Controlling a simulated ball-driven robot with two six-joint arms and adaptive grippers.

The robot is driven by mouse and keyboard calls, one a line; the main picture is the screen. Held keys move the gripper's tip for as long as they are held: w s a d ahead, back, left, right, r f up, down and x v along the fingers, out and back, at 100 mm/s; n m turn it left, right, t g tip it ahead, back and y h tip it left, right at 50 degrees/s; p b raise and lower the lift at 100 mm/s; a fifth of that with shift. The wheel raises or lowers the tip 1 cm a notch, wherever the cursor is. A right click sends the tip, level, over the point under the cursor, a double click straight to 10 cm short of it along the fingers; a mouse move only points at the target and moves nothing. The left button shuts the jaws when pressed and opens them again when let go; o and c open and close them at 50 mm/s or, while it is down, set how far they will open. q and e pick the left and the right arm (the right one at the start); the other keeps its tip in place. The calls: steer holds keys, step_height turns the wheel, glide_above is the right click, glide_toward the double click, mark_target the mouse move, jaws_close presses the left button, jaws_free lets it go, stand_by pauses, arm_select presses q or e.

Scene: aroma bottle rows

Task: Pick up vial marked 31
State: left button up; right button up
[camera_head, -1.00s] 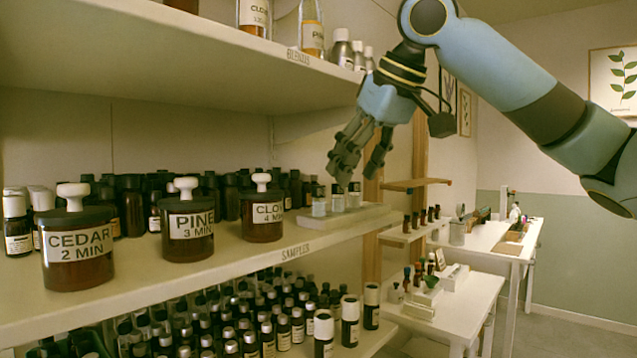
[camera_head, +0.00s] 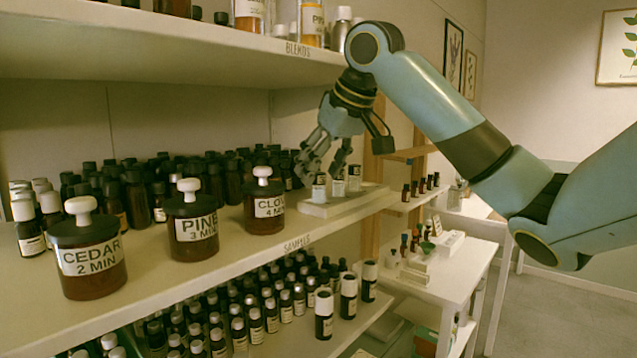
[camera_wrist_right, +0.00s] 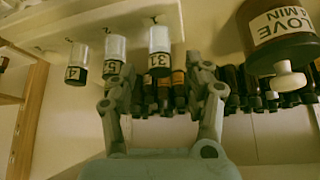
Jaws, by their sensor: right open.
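The vial marked 31 (camera_wrist_right: 160,39) has a pale body and a dark top with its number label. In the right wrist view it is the rightmost of three vials, nearest the clove jar. In the head view it is the leftmost vial (camera_head: 319,193) on a white block (camera_head: 340,206) at the middle shelf's right end. My right gripper (camera_wrist_right: 160,68) is open and empty, its fingers on either side of vial 31's dark top in the wrist picture. Its fingertips (camera_head: 322,173) are at the vial tops in the head view; contact cannot be told. My left gripper is out of view.
The middle vial (camera_wrist_right: 114,50) stands close beside, near one finger; another vial (camera_wrist_right: 79,55) stands farther left. The clove jar (camera_head: 264,207), pine jar (camera_head: 191,225) and cedar jar (camera_head: 87,255) line the shelf front. Dark bottles (camera_head: 135,195) crowd behind. The upper shelf (camera_head: 200,45) overhangs.

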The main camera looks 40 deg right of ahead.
jaws_close()
stand_by(0.3)
steer(key=shift+r, duration=0.15)
